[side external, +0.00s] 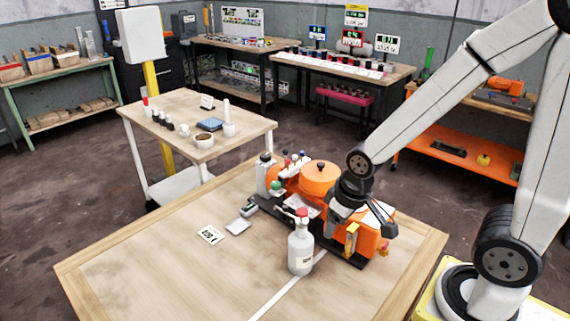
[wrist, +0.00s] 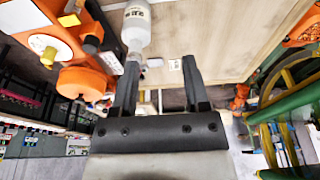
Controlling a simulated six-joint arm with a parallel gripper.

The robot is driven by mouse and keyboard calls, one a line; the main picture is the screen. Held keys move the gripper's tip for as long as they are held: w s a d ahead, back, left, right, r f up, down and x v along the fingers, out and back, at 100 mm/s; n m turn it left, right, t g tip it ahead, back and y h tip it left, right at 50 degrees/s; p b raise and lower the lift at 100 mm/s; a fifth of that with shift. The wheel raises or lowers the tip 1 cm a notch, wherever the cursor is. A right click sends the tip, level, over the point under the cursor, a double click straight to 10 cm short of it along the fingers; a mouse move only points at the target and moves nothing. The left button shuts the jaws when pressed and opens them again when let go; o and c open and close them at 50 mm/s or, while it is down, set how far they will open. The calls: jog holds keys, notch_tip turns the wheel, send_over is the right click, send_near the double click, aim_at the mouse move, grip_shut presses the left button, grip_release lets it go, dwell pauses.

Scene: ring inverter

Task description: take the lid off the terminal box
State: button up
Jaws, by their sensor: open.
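An orange machine (side external: 368,240) stands on a dark base on the wooden table. A round orange lid with a small dark knob (side external: 320,180) sits on top at its back; I cannot tell for sure that the part below it is the terminal box. In the wrist view a matching round orange part (wrist: 85,80) is at the left, outside my jaws. My gripper (wrist: 158,72) is open, with nothing held between its two dark fingers. In the side view my wrist is over the machine, just right of the lid, and the fingertips are hard to make out.
A white bottle with a red cap (side external: 301,248) stands close in front of the machine, and also shows in the wrist view (wrist: 136,32). A label card (side external: 210,235) and small grey items lie to the left. The table's front left is clear.

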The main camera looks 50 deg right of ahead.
jog(key=shift+o, duration=1.4)
jog(key=m+g, duration=0.3)
jog(key=m, duration=2)
send_over(321, 163)
jog(key=shift+s+r, duration=0.2)
jog(key=shift+r, duration=0.05)
jog(key=shift+f, duration=0.1)
jog(key=shift+w+a+f, duration=0.1)
jog(key=shift+w+f, duration=0.05)
jog(key=shift+f, duration=3.65)
